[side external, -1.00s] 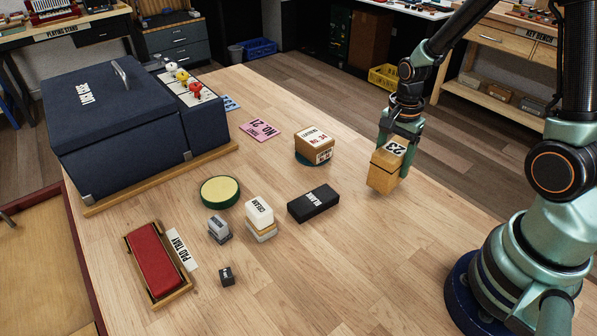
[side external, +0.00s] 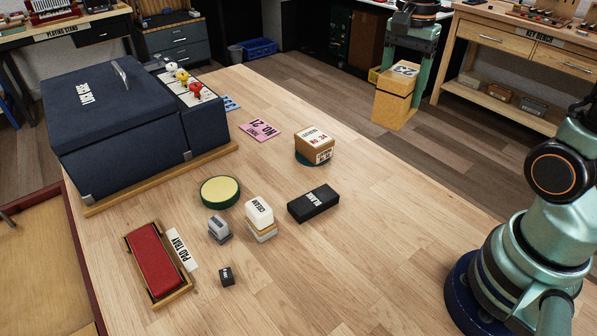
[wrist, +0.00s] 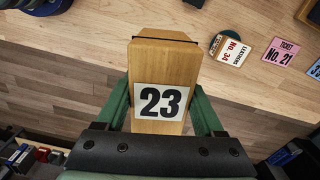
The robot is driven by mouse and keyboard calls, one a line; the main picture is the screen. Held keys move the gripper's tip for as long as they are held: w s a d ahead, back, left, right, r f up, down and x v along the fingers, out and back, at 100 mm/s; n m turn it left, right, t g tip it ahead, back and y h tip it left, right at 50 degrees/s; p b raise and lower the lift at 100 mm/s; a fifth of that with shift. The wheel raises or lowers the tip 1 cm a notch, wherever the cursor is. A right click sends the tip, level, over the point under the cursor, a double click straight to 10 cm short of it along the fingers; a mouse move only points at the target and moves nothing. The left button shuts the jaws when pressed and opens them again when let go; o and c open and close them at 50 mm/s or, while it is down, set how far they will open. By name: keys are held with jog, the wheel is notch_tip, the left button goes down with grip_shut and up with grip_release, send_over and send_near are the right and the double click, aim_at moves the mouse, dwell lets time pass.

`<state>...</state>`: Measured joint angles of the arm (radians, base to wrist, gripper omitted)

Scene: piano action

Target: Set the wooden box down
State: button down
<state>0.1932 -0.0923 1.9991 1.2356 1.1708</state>
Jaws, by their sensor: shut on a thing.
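The wooden box (side external: 393,103) is a light wood block with a white label reading 23. My gripper (side external: 412,78) is shut on it, one green finger on each side, and holds it upright in the air, high in the side view. In the wrist view the wooden box (wrist: 165,68) sits between the green fingers of my gripper (wrist: 165,105), its 23 label facing the camera. The box appears clear of the wooden table (side external: 400,235), with floor behind it in the side view; its exact height I cannot tell.
A box labelled No. 34 (side external: 314,143) stands on a round teal mat near the far edge, a pink No. 21 ticket (side external: 260,130) beside it. A black block (side external: 313,203), a cream block (side external: 259,212) and a red pad tray (side external: 156,262) stand nearer. The table's right side is bare.

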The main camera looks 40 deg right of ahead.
jog(key=s+a+n, duration=0.2)
jog(key=a+n, duration=0.6)
jog(key=a, duration=0.7)
jog(key=s+a+n, duration=0.3)
jog(key=a+n, duration=0.5)
jog(key=a, duration=0.7)
jog(key=f, duration=1.9)
jog(key=shift+w+f, duration=0.2)
jog(key=shift+f, duration=0.2)
jog(key=shift+f, duration=0.15)
grip_release()
